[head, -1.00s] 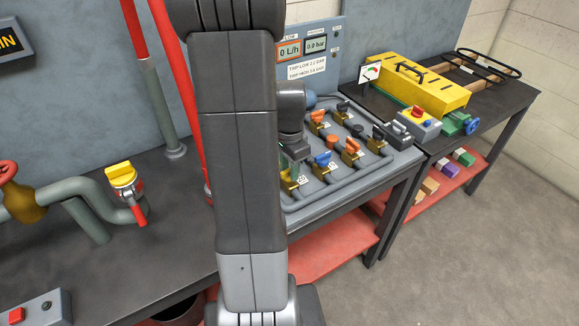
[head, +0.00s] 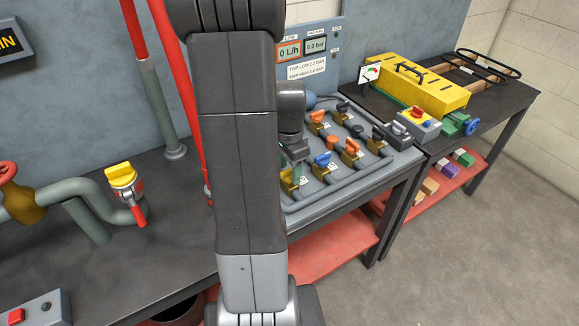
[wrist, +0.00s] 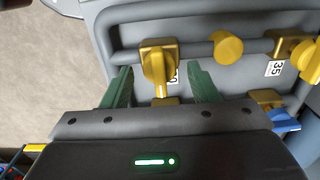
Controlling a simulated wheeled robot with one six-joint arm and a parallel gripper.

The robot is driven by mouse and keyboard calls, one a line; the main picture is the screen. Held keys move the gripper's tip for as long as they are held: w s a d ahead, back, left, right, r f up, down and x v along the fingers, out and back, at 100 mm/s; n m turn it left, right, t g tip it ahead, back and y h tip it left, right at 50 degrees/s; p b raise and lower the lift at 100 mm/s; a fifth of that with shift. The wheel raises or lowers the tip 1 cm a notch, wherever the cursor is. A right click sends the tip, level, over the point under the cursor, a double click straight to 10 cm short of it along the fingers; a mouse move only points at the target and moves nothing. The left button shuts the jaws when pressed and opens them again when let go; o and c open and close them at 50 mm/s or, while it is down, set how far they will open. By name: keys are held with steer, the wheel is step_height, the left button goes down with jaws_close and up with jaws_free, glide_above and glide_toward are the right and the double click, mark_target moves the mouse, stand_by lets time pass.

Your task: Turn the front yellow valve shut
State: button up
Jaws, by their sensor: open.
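The front yellow valve (wrist: 157,68) has a yellow lever on a brass body on the grey panel. In the wrist view its lever points toward my gripper, roughly in line with the brass body. In the head view only part of the valve (head: 288,181) shows beside my arm. My gripper (wrist: 160,72) is open, with one green finger on each side of the lever and a visible gap on both sides. Its number tag is partly hidden behind the lever. My arm hides most of the gripper in the head view.
A valve tagged 35 (wrist: 310,62) and a yellow round fitting (wrist: 228,46) are to the right in the wrist view. A blue handle (wrist: 284,120) is near the right finger. Orange and black valves (head: 323,159) stand close by on the panel.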

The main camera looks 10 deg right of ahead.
mark_target(289, 169)
step_height(289, 169, up, 14)
stand_by(0.6)
steer(key=shift+f, duration=0.15)
step_height(289, 169, down, 14)
stand_by(0.5)
